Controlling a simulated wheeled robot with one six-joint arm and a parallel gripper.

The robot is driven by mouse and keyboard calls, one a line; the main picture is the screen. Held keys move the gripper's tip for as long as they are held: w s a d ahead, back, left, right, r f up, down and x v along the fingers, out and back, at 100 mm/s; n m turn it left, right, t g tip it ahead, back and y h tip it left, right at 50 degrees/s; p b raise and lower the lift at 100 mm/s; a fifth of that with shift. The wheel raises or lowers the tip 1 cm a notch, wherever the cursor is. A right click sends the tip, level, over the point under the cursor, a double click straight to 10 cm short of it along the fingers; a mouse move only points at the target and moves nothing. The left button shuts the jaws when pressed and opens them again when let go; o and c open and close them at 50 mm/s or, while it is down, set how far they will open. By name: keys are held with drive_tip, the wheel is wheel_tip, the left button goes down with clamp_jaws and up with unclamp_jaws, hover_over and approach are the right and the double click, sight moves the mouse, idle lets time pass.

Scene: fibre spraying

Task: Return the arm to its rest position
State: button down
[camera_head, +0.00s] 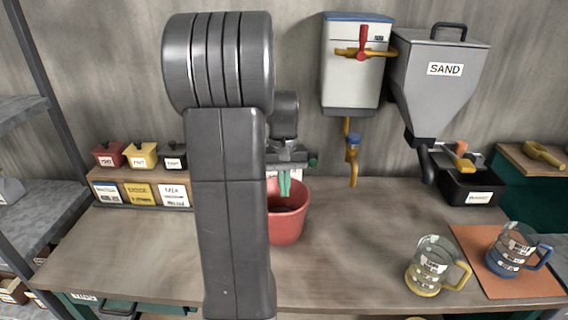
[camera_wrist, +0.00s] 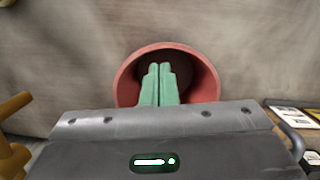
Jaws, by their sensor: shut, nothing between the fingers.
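My gripper (camera_head: 284,186) has green fingers that are closed together with nothing between them. In the head view it points down over a red bucket (camera_head: 289,225) on the workbench. My arm stands upright in front and hides the left part of the bucket. In the wrist view my gripper (camera_wrist: 158,72) shows in front of the red bucket's rim (camera_wrist: 207,76), its fingertips against the bucket's opening. I cannot tell how deep the fingertips are relative to the rim.
A white dispenser (camera_head: 352,75) and a SAND hopper (camera_head: 437,80) hang on the wall. Jugs with a yellow base (camera_head: 432,268) and a blue base (camera_head: 510,255) stand at the right. Small bins (camera_head: 142,156) line the back left. The front left bench (camera_head: 130,245) is clear.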

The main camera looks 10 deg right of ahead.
wheel_tip(320, 180, up, 9)
drive_tip(key=w, duration=0.1)
drive_tip(key=shift+w+f+b, duration=0.15)
drive_tip(key=shift+b, duration=0.15)
drive_tip(key=shift+f, duration=0.1)
drive_tip(key=f, duration=0.4)
drive_tip(key=s+f, duration=0.1)
drive_tip(key=f, duration=0.4)
drive_tip(key=s+f, duration=0.1)
drive_tip(key=f, duration=0.3)
drive_tip(key=shift+f, duration=0.25)
drive_tip(key=shift+p, duration=0.3)
